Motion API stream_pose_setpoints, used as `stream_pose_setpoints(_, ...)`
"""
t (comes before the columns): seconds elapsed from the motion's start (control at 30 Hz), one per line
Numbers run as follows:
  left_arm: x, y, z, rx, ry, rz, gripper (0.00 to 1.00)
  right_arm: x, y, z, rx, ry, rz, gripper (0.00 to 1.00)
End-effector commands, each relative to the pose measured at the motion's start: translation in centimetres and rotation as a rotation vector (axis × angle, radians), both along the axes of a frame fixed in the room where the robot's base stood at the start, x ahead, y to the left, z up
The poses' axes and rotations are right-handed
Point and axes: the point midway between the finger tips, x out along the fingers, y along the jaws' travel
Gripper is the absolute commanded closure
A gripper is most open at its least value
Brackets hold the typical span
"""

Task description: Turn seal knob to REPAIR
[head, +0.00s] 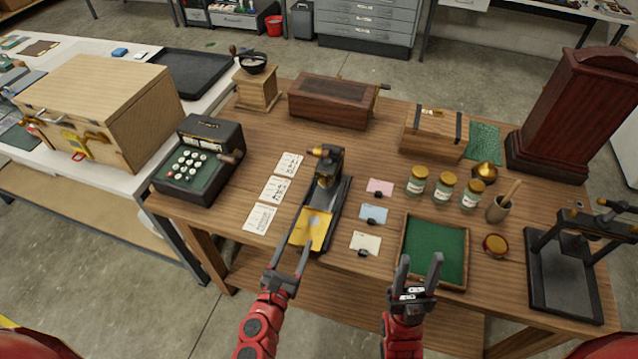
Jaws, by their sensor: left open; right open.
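A dark seal press (329,188) stands at the middle of the wooden table, with a long base running toward me. A brass knob (320,152) sticks out at its top left; I take it for the seal knob. No REPAIR marking is readable at this size. A yellow sheet (314,229) lies on the near end of the press base. My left gripper (293,244) is open and empty at that near end, well short of the knob. I cannot tell whether it touches the base. My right gripper (420,260) is open and empty, by the left side of the green-lined tray (467,249).
White printed cards (273,189) lie left of the press; small coloured cards (373,214) lie right. Labelled jars (443,188) stand farther right. A black cash register (200,160) is at the left, a wooden box (333,101) behind, a black press (565,270) at the right.

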Motion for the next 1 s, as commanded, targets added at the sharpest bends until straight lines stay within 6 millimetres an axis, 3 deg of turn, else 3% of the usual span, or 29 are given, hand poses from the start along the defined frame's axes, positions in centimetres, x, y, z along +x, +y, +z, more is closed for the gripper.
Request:
stream_pose_setpoints(0.27, 1.6, -1.1, 1.3, -0.040, -0.019, -0.022, 0.40, 0.0, 0.0, 0.8, 0.000, 0.001, 0.000, 0.50)
stream_pose_setpoints(0.63, 8.4, -3.3, 1.1, -0.038, -0.015, -0.022, 0.40, 0.0, 0.0, 2.0, 0.000, 0.001, 0.000, 0.50)
stream_pose_setpoints(1.0, 14.8, -5.3, 0.7, -0.038, -0.014, -0.020, 0.40, 0.0, 0.0, 1.1, 0.000, 0.001, 0.000, 0.50)
